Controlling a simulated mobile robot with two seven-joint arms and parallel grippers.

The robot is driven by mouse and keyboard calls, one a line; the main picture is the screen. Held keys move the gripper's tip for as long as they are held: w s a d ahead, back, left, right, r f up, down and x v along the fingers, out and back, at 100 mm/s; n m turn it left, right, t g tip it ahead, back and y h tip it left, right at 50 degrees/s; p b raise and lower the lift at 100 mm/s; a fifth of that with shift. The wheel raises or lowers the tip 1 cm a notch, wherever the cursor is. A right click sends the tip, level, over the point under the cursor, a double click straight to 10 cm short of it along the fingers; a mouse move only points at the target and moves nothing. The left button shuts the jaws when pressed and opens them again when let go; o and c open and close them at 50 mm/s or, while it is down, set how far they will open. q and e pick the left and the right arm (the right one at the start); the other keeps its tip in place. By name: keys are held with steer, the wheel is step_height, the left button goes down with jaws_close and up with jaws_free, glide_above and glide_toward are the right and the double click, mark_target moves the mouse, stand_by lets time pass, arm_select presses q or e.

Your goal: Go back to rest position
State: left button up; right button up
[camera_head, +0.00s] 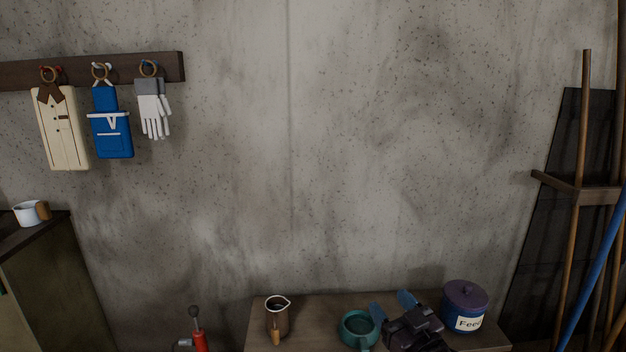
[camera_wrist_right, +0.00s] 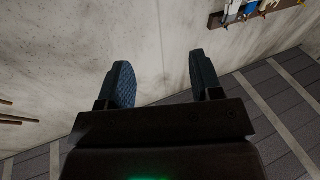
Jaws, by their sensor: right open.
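My right gripper (camera_head: 392,306) is at the bottom of the head view, in front of the wooden table (camera_head: 310,308), between a teal mug (camera_head: 353,329) and a purple jar (camera_head: 464,300) labelled "Feed". Its two blue fingers point up and away. In the right wrist view the fingers (camera_wrist_right: 161,75) are spread apart with nothing between them, and bare wall and floor lie beyond. My left gripper is in neither view. No beam scale shows.
A brown pitcher (camera_head: 278,318) stands on the table. A red object (camera_head: 200,341) is left of it. A white mug (camera_head: 32,213) sits on a cabinet at left. A rack (camera_head: 120,68) holds an apron and gloves. Poles (camera_head: 584,150) lean at right. The wall's middle is clear.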

steer(key=s+d+f+m+g+h, duration=0.1)
steer(key=s+d+f, duration=0.3)
steer(key=s+f, duration=0.4)
steer(key=s+d+f+m+g+h, duration=0.2)
steer(key=s+f, duration=0.5)
steer(key=s, duration=0.5)
steer(key=s+d+f+m+g+h, duration=0.1)
steer(key=s+d+f+g+h, duration=0.2)
steer(key=s+d+f, duration=0.3)
steer(key=s+f+h, duration=0.1)
steer(key=s+f, duration=0.1)
steer(key=s, duration=0.3)
steer(key=shift+f+m+g+h, duration=0.3)
steer(key=shift+f+g, duration=0.05)
steer(key=shift+g, duration=0.05)
